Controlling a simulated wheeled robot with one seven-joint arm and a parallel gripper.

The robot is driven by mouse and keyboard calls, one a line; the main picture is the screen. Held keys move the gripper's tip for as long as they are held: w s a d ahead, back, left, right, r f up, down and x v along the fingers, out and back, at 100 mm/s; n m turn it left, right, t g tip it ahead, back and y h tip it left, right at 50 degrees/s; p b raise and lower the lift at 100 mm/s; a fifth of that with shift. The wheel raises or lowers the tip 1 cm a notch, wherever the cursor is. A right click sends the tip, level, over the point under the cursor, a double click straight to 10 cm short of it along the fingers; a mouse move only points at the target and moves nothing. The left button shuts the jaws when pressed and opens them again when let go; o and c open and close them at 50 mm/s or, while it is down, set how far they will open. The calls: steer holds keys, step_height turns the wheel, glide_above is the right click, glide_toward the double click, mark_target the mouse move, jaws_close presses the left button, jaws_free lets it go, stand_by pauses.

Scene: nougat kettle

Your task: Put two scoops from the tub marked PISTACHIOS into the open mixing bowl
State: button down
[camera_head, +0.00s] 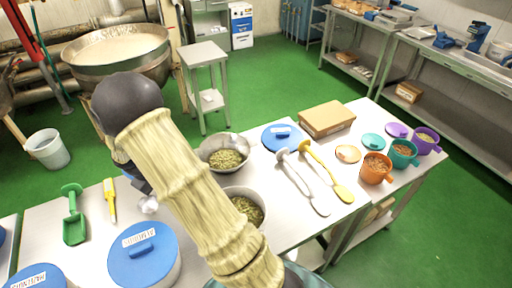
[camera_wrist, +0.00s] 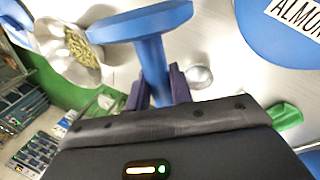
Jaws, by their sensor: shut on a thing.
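Whether the scoop holds anything cannot be told. In the head view my arm hides most of the gripper. A metal bowl (camera_head: 207,147) with greenish nuts stands beyond my arm; a bowl with such nuts (camera_wrist: 75,48) shows left of the scoop in the wrist view. A second round open container (camera_head: 232,190) with greenish nuts stands nearer, partly behind my arm. No label reading PISTACHIOS is legible. A blue-lidded tub (camera_head: 143,262) bears a label; the wrist view shows a lid marked ALMON (camera_wrist: 265,35).
A green scoop (camera_head: 74,218) and yellow tool (camera_head: 110,203) lie at left. A loose blue lid (camera_head: 275,146), white and yellow spoons (camera_head: 340,187), a cardboard box (camera_head: 327,118) and several coloured cups (camera_head: 375,170) occupy the right. A large kettle (camera_head: 120,70) stands behind.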

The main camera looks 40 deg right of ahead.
steer(key=s+d, duration=0.2)
steer(key=d, duration=0.9)
steer(key=s+d+p, duration=0.1)
steer(key=s+d, duration=0.2)
steer(key=d, duration=0.8)
steer(key=s+d+m+g+p, duration=0.1)
steer(key=s+d, duration=0.1)
steer(key=d, duration=1)
steer(key=shift+s, duration=0.4)
steer(key=shift+f, duration=0.2)
steer(key=w+a+r+n+g+h, duration=0.1)
steer(key=w+r+g+h, duration=0.1)
steer(key=w+r+g, duration=0.5)
steer(key=shift+w+a+n+g+h, duration=0.25)
steer(key=shift+w+g, duration=0.7)
steer(key=shift+g, duration=0.65)
